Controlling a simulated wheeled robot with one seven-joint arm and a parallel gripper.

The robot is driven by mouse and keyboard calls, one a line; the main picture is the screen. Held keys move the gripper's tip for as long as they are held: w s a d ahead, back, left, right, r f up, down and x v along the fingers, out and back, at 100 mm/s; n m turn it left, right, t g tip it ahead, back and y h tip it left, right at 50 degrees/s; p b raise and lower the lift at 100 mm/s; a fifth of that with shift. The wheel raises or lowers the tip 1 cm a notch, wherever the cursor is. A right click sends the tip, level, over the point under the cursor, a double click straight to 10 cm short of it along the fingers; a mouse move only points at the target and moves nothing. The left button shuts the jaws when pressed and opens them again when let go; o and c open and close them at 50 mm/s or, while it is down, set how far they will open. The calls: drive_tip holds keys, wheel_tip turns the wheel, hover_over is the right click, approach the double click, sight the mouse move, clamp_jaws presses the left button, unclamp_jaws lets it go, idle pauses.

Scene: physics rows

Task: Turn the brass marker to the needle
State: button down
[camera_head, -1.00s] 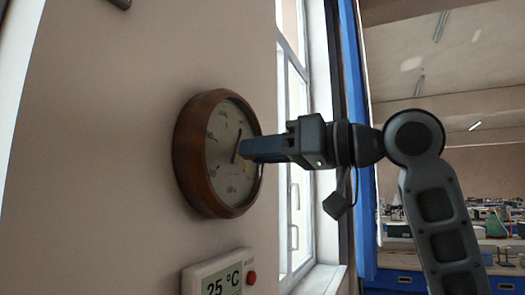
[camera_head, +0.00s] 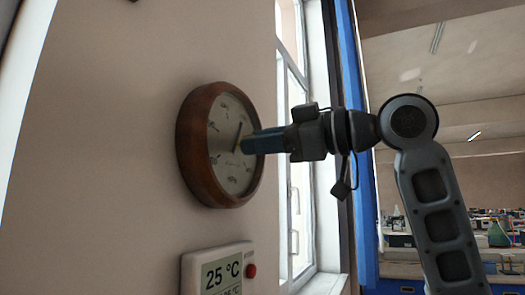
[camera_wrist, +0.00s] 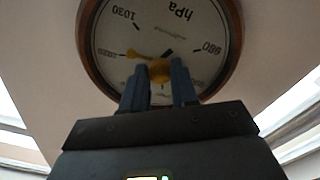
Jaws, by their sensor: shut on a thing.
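The round barometer (camera_head: 190,150) has a brown wooden rim and a pale dial, and hangs on the wall. The brass marker (camera_wrist: 159,70) shows in the wrist view as a round knob at the dial's centre with a pointer reaching left. My gripper (camera_wrist: 159,66) has its two blue fingers on either side of the knob, shut on it. In the head view my gripper (camera_head: 243,145) reaches the dial from the right and hides most of the marker. The black needle (camera_head: 238,135) points up and slightly right there; in the wrist view only a short dark piece shows beside the knob.
A thermometer panel (camera_head: 222,275) reading 25 °C, with a red button, is on the wall below the barometer. A window (camera_head: 293,150) and a blue frame stand to the right, behind my arm. The wall left of the barometer is bare.

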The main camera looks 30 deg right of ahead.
drive_tip(key=n+b, duration=0.4)
drive_tip(key=n, duration=0.7)
drive_tip(key=shift+f+n, duration=0.1)
drive_tip(key=shift+n, duration=0.3)
drive_tip(key=shift+b, duration=0.3)
drive_tip(key=c, duration=0.9)
unclamp_jaws()
drive_tip(key=shift+o, duration=0.2)
drive_tip(key=b+v, duration=0.1)
drive_tip(key=v, duration=0.6)
drive_tip(key=shift+s+d, duration=0.25)
drive_tip(key=shift+s, duration=0.05)
